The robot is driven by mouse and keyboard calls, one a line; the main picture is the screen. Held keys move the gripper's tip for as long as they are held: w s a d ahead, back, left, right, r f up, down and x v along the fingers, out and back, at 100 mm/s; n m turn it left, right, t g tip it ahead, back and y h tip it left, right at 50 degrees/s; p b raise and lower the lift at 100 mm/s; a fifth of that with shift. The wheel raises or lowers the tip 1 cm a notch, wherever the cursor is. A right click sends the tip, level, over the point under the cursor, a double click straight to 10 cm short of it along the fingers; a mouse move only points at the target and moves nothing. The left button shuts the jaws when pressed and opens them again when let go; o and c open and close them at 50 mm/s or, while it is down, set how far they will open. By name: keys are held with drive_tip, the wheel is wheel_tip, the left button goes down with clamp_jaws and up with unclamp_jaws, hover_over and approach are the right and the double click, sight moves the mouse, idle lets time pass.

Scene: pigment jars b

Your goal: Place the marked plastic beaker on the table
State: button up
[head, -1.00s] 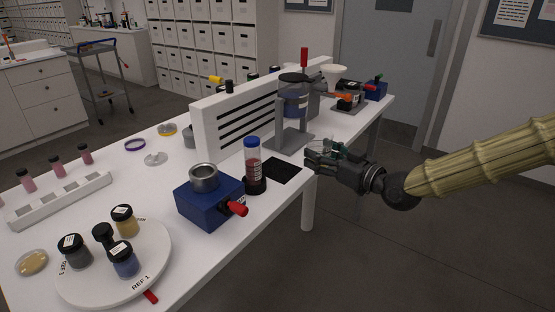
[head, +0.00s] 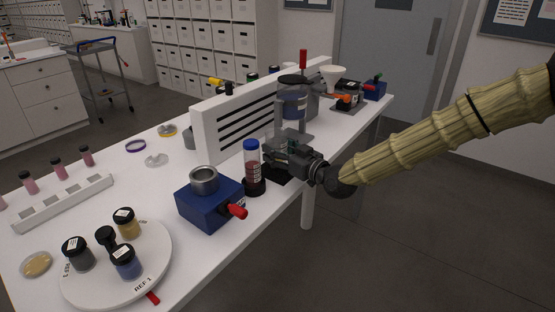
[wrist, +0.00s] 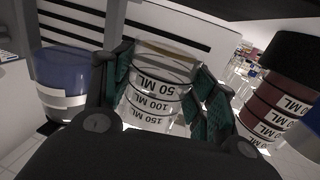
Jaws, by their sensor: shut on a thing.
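The marked plastic beaker (wrist: 155,100) is clear, with black bands and 50, 100 and 150 ML marks that read upside down in the wrist view. My gripper (wrist: 160,92) is shut on it, with a green-padded finger on each side. In the head view my gripper (head: 285,152) is over the white table (head: 235,255), above the dark square pad (head: 277,177) and right of the red-filled tube. The beaker is mostly hidden there; I cannot tell whether its base touches anything.
The red tube with blue cap (head: 251,165) stands close left; a grey stand with a blue-filled vessel (head: 292,105) is close behind. A blue heater box (head: 210,205) with a red knob is at front left. A slotted white panel (head: 240,120) runs behind.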

drive_tip(key=shift+a+f, duration=0.15)
drive_tip(key=shift+f, duration=0.15)
wheel_tip(320, 180, down, 3)
drive_tip(key=shift+r, duration=0.15)
drive_tip(key=shift+a+p, duration=0.15)
drive_tip(key=shift+p, duration=0.2)
drive_tip(key=shift+f, duration=0.25)
drive_tip(key=o, duration=1)
